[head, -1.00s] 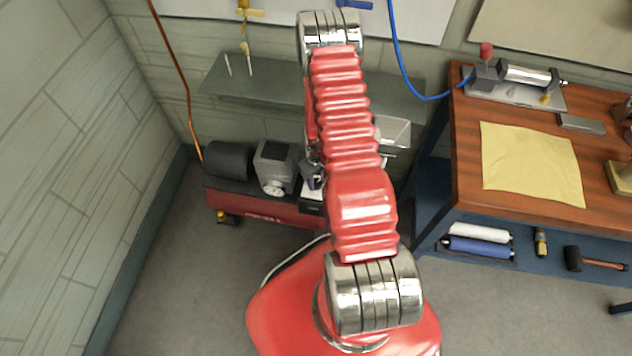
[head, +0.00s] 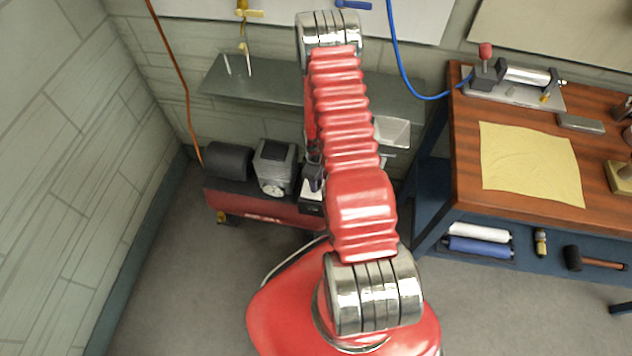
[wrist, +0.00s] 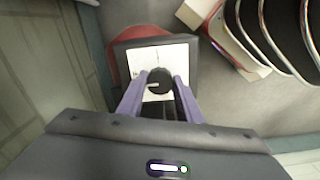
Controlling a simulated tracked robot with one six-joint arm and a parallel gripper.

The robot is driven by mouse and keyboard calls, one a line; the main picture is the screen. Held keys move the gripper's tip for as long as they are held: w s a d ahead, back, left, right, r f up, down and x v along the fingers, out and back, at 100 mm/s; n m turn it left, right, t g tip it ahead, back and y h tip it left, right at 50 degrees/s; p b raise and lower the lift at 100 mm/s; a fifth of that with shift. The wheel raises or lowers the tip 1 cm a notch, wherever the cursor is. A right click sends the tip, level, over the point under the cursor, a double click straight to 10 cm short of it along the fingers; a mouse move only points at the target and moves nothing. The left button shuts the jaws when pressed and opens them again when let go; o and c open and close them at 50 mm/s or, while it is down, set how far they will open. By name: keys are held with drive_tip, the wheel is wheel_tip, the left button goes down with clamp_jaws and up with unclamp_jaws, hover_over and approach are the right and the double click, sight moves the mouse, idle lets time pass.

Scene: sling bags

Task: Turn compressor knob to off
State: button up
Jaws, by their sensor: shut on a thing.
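The compressor (head: 265,212) is a long red unit with dark parts on top and stands on the floor by the back wall, left of my arm. In the wrist view its knob (wrist: 159,78) is black and round, with a short pale mark pointing left. It sits on a white plate (wrist: 130,62) in a dark frame; any lettering there is too small to read. My gripper (wrist: 160,86) has purple fingers on either side of the knob and is shut on it. In the head view my gripper (head: 314,176) is small and partly hidden by my red arm.
A round gauge (head: 272,188) sits left of my gripper. A grey shelf (head: 270,88) hangs above the compressor. A wooden workbench (head: 465,150) with a yellow cloth (head: 530,160) stands to the right. A blue hose (head: 400,60) hangs behind my arm. The floor at left is clear.

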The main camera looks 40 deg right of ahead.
drive_tip(key=shift+w+d+r, duration=0.1)
drive_tip(key=shift+w, duration=0.2)
drive_tip(key=o, duration=1)
drive_tip(key=shift+s, duration=0.2)
drive_tip(key=shift+o, duration=0.2)
wheel_tip(320, 180, up, 14)
drive_tip(key=shift+f, duration=0.2)
drive_tip(key=shift+m, duration=0.3)
